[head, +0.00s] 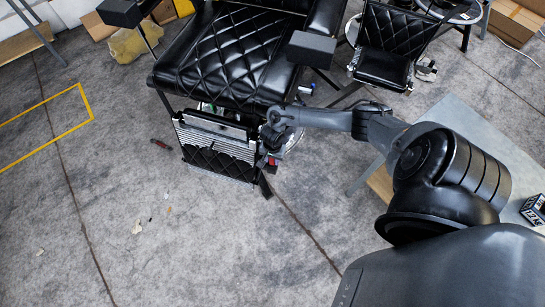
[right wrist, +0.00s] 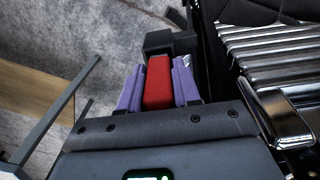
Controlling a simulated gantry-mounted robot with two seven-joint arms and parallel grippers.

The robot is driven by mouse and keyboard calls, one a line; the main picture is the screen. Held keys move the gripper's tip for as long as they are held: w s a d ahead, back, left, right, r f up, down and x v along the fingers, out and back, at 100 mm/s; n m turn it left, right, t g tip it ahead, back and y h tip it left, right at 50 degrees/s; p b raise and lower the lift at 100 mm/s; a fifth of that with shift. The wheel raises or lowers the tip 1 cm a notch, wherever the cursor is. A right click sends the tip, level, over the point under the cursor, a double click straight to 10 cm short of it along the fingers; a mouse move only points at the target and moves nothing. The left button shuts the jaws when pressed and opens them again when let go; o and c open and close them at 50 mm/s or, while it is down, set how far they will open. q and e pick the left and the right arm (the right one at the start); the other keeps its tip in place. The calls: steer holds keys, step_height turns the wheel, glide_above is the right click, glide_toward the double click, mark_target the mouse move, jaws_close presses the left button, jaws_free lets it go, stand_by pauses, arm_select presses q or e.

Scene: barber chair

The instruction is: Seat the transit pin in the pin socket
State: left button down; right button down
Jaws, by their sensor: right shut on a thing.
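My right gripper (head: 269,158) is at the right side of the chair's footrest (head: 215,140). In the right wrist view its purple fingers (right wrist: 158,88) are shut on both sides of a red block (right wrist: 158,82), which I take to be the transit pin's grip. The red also shows as a small patch in the head view (head: 272,162). A dark block (right wrist: 160,41) lies just beyond the red end; I cannot tell whether it is the pin socket or part of the pin. The pin's tip is not clearly visible. My left gripper is not in view.
The black quilted barber chair (head: 235,55) stands behind the footrest. Silver ribs (right wrist: 268,45) and a chrome bar (right wrist: 275,115) are close on the gripper's right. A grey table (head: 475,135) stands at right.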

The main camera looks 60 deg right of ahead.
stand_by(0.3)
steer(key=c, duration=1.1)
jaws_free()
steer(key=shift+f, duration=0.1)
